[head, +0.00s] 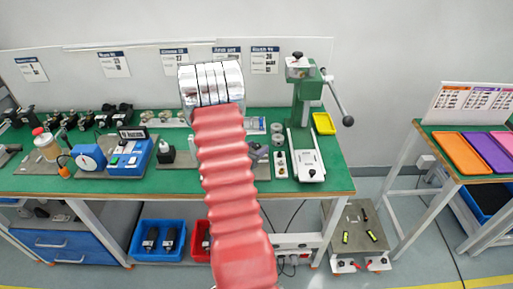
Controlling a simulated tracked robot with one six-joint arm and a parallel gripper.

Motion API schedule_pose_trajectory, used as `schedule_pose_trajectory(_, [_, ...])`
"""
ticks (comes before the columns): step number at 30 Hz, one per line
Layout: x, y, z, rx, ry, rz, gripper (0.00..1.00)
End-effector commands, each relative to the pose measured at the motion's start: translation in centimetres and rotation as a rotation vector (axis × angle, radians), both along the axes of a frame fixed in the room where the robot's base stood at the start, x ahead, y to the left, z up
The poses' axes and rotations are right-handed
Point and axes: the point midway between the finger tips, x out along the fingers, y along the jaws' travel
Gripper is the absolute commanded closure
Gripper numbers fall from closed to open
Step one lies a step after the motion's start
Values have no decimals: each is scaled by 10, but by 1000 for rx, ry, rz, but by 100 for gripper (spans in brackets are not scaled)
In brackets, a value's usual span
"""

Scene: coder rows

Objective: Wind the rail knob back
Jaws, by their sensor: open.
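My arm in its red ribbed sleeve rises through the middle of the head view. My gripper (211,83), a bright silver block of several plates at its upper end, is in front of the back wall and above the bench; its fingertips are not clearly seen. To its right, a white rail-like unit (305,155) lies on the green bench below the green press, with a small dark knob (312,173) at its near end. I cannot tell for sure that this is the rail knob. My gripper is apart from it, and I see nothing held.
A green press (307,95) with a long lever (337,97) stands at the bench's right. A yellow tray (324,123) is beside it. A blue device (130,157) and a jar (46,145) stand left. A second table with colored trays (462,153) is far right, beyond a floor gap.

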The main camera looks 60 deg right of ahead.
Motion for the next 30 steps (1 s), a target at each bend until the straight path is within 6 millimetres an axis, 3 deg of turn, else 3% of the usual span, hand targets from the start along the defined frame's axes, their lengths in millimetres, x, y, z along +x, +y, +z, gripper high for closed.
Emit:
schedule_pose_trajectory(6, [0,0,0,0,0,0,53])
schedule_pose_trajectory(23, [0,0,0,0,0,1,92])
schedule_pose_trajectory(30, [1,-2,1,-1,-1,-2,94])
